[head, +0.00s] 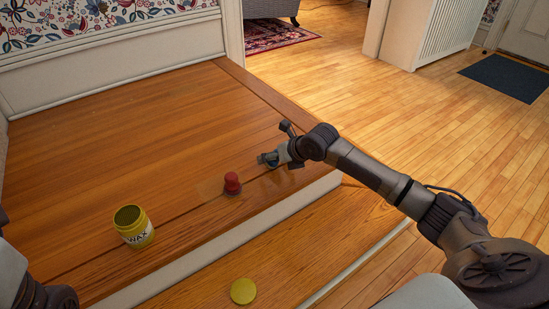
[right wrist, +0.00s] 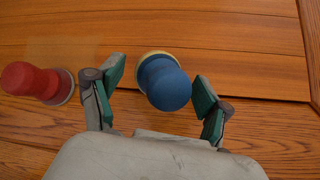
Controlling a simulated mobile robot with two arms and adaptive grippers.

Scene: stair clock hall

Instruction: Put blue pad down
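The blue pad (right wrist: 166,84) has a rounded blue knob on a pale yellowish base. It stands on the wooden landing between the two fingers of my right gripper (right wrist: 158,72). The fingers are spread, with a clear gap on the pad's left and a very small one, or contact, on its right. In the head view my right gripper (head: 267,159) is low over the landing near its edge, and only a sliver of blue shows under it. Of my left arm only parts show at the lower left; its gripper is out of view.
A red pad (head: 232,183) stands left of the right gripper, beside a paler patch of boards. An open yellow wax tin (head: 136,229) stands further left. A yellow lid (head: 243,291) lies on the lower step. The landing behind is clear.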

